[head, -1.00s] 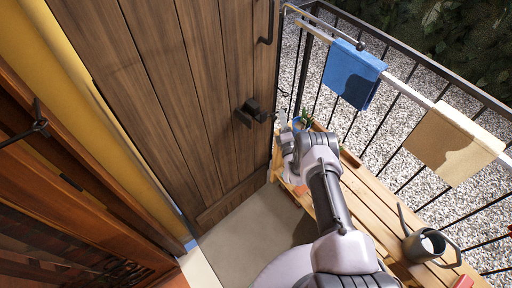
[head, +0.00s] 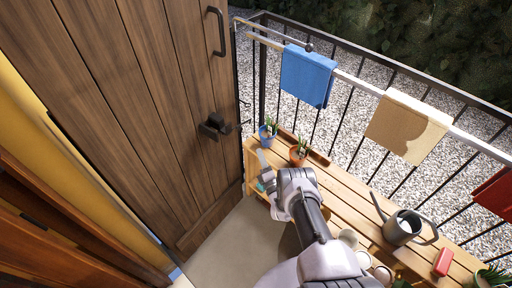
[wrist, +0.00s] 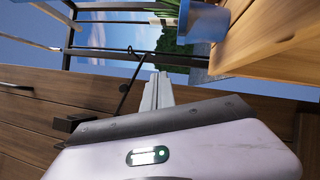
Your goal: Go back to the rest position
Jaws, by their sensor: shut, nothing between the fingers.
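My gripper (head: 262,166) is beside the left end of the wooden bench, to the right of the plank door (head: 140,110). In the wrist view its fingers (wrist: 157,88) are together with nothing between them. The door's dark latch handle (head: 213,126) is up and left of the gripper, and a gap shows between them. A dark pull handle (head: 216,32) sits higher on the door.
The bench (head: 345,190) holds a blue pot (head: 268,134), a terracotta pot (head: 298,154), a grey watering can (head: 402,228) and a red block (head: 443,262). Cloths hang on the railing behind, including a blue towel (head: 307,76). Bare floor (head: 240,240) lies before the door.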

